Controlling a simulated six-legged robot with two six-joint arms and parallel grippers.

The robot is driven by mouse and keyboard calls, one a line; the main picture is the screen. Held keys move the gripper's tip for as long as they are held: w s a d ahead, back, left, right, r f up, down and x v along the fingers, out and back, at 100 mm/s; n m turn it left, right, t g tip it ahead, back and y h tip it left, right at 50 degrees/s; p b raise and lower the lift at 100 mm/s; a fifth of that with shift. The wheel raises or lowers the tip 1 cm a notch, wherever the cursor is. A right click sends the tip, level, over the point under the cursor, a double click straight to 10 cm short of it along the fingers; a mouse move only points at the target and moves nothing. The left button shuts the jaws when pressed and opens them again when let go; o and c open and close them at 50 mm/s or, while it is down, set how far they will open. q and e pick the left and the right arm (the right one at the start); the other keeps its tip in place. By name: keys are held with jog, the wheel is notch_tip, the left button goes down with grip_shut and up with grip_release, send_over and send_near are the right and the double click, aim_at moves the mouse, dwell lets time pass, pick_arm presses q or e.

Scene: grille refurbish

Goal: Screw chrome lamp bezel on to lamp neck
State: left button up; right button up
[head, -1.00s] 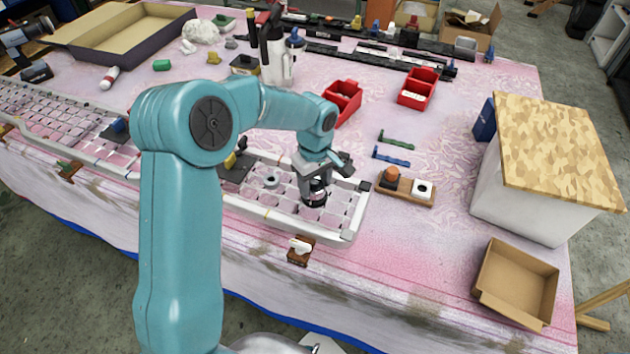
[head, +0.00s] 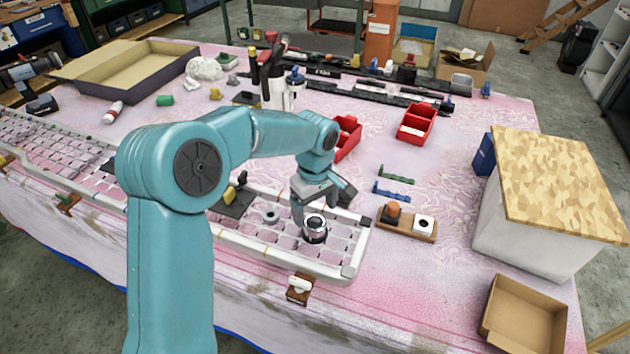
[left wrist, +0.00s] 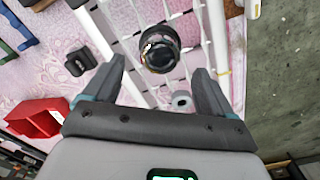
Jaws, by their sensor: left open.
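The chrome lamp bezel (head: 316,224) is a shiny ring on top of the dark round lamp neck (head: 315,238), near the right end of the pale grille (head: 352,257). In the left wrist view the bezel (left wrist: 159,54) shows as a dark and shiny round piece ahead of the fingers. How far it is screwed on cannot be told. My left gripper (head: 319,204) is above and beside the bezel. In the left wrist view the gripper (left wrist: 160,72) is open, with its fingers wide apart and nothing held. My right gripper is not in view.
A small grey ring (head: 270,215) lies on the grille. A wooden block with an orange knob and white piece (head: 408,224) sits right of it. Green (head: 396,174) and blue (head: 391,193) brackets and red bins (head: 417,125) lie behind. A clamp (head: 299,288) stands at the front edge.

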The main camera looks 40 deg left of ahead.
aim_at(314, 224)
pick_arm(q)
notch_tip(314, 224, up, 12)
jog(key=shift+f, duration=0.15)
jog(key=shift+s+f, duration=0.1)
jog(key=shift+s, duration=0.05)
dwell(0.8)
